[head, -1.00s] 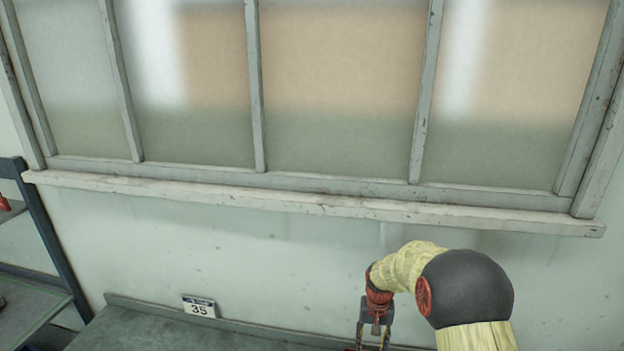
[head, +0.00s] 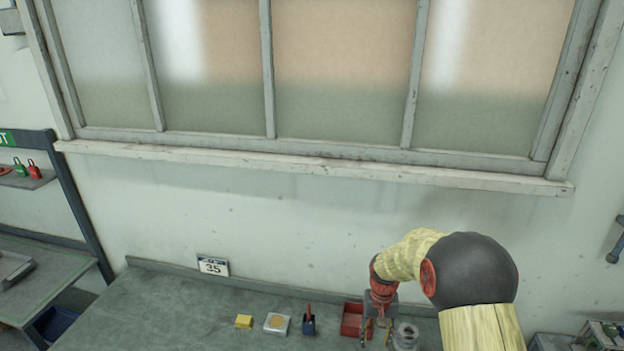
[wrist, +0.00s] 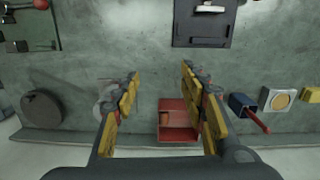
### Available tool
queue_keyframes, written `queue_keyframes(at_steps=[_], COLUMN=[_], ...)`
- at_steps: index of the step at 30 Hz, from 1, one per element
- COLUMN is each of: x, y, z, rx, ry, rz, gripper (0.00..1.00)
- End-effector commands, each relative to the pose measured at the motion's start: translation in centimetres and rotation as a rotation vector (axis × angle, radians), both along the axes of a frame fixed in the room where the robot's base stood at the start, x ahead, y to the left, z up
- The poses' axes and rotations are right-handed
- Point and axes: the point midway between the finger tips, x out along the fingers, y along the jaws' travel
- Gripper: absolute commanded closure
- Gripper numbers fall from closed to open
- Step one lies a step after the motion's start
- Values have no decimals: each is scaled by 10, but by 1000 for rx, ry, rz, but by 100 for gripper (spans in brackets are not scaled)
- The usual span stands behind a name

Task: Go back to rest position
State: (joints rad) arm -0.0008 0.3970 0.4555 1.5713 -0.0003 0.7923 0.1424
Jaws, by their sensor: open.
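My gripper (head: 377,331) is at the lower right of the head view, over the back of the workbench (head: 200,305). A red bin (head: 352,320) stands beside the gripper in the head view. The red bin (wrist: 178,112) also shows in the wrist view, partly behind the right finger. A round grey metal part (head: 405,335) is just right of the gripper in the head view.
On the bench are a yellow block (head: 244,321), a pale box with a round tan top (head: 277,324) and a blue holder (head: 309,325) with a red handle. A dark flat case (wrist: 203,22) and a dark disc (wrist: 42,108) show in the wrist view. A shelf rack (head: 70,205) stands left.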

Motion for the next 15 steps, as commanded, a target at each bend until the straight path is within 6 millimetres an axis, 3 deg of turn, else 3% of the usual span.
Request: queue_keyframes(at_steps=[5,15], x=[-33,-89], y=[0,0], z=[12,55], rx=[2,6], ry=[36,19], rz=[28,73], gripper=[57,57])
